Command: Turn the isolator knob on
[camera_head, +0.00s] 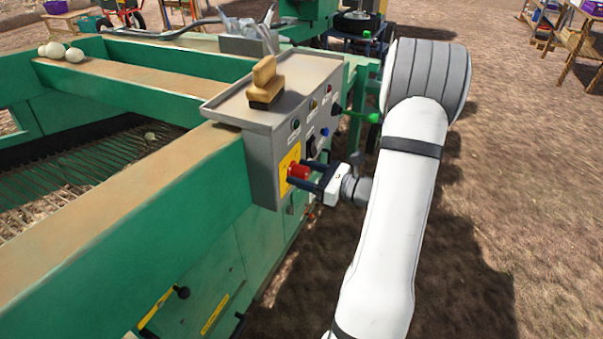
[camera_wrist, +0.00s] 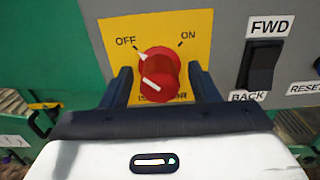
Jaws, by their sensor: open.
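The red isolator knob (camera_wrist: 158,72) sits on a yellow plate (camera_wrist: 192,27) marked OFF at upper left and ON at upper right. A white pointer at the knob's upper left points toward OFF. In the head view the knob (camera_head: 299,171) is on the grey control box (camera_head: 266,160). My gripper (camera_wrist: 162,78) is open in front of the plate, with one dark finger on each side of the knob. Gaps show between the fingers and the knob, so it is not gripped. In the head view my gripper (camera_head: 306,174) reaches the panel from the right.
A black FWD/BACK rocker switch (camera_wrist: 262,65) is close to the right of the knob. A wooden-handled brush (camera_head: 264,84) lies on the box top. The green machine frame (camera_head: 130,220) extends left. Open dirt ground (camera_head: 510,180) lies to the right.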

